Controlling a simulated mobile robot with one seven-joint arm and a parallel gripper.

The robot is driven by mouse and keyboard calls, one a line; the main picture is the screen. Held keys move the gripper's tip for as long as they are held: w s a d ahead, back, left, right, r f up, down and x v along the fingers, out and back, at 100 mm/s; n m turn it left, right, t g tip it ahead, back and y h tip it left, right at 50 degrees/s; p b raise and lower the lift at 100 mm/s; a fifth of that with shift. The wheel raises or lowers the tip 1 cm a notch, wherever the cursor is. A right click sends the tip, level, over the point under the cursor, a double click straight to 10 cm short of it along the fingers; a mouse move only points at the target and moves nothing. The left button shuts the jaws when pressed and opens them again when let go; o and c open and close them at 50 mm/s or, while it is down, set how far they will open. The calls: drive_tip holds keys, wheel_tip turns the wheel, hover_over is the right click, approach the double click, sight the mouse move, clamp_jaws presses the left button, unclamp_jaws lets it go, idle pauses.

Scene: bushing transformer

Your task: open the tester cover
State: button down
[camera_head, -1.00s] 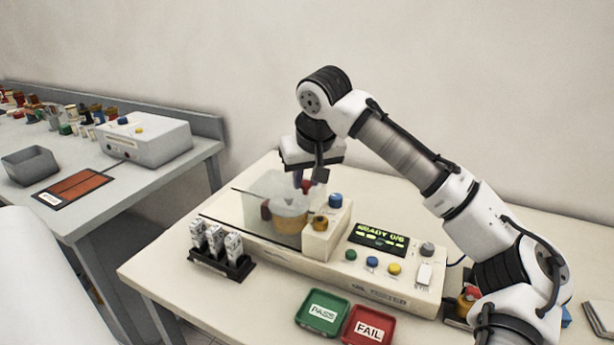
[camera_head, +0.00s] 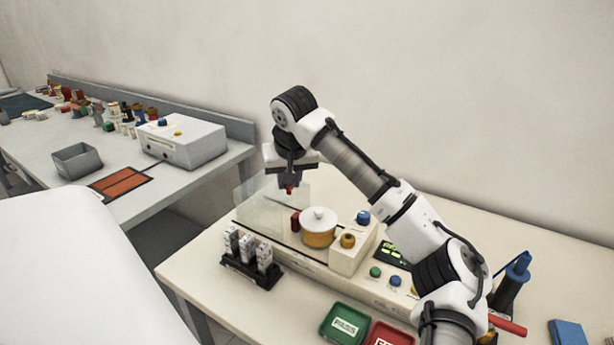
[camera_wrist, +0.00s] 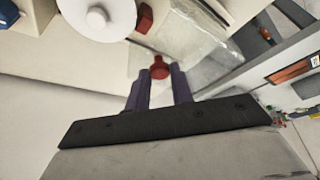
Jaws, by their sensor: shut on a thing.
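The tester (camera_head: 350,248) is a long cream box on the bench. Its clear cover (camera_head: 262,208) stands at the left of the orange pot with a white lid (camera_head: 319,228), which is uncovered. The pot's white top (camera_wrist: 97,17) also shows in the wrist view. My gripper (camera_head: 289,188) is shut on the cover's small red knob (camera_wrist: 160,67), above the cover. In the wrist view, the purple fingers (camera_wrist: 160,84) lie on either side of the knob, and the clear sheet (camera_wrist: 195,45) stretches beyond it. The cover's exact hinge is hard to make out.
A black rack (camera_head: 250,270) of white-labelled items stands in front of the cover. Green (camera_head: 345,325) and red (camera_head: 388,335) trays lie at the front edge. A blue-handled tool (camera_head: 515,280) stands at right. Another bench (camera_head: 140,203) is at left.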

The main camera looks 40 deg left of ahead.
drive_tip(key=shift+a, duration=0.15)
drive_tip(key=c, duration=1.2)
unclamp_jaws()
drive_tip(key=shift+c, duration=0.2)
drive_tip(key=shift+r, duration=0.1)
drive_tip(key=b+v, duration=0.3)
drive_tip(key=v, duration=1)
drive_tip(key=shift+r, duration=0.3)
drive_tip(key=shift+f, duration=0.1)
